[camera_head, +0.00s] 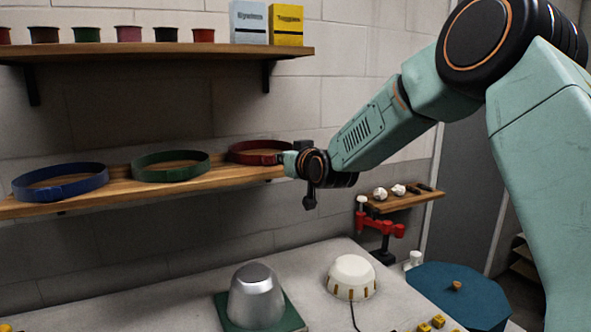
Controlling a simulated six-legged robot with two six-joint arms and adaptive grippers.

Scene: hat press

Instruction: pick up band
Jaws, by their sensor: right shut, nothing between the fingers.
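Three bands rest on the lower wooden shelf (225,176): a blue band (62,189) at the left, a green band (168,174) in the middle and a red band (255,158) at the right. My right arm comes in from the upper right. My right gripper (290,161) is at the right end of the lower shelf, beside the red band's right edge, and is shut and empty. It hides part of that edge; I cannot tell whether they touch. My left gripper is not in view.
An upper shelf (150,50) holds several small pots and two boxes. On the table below are a metal hat form (256,296) on a green base and a cream dome (351,277) with a cord.

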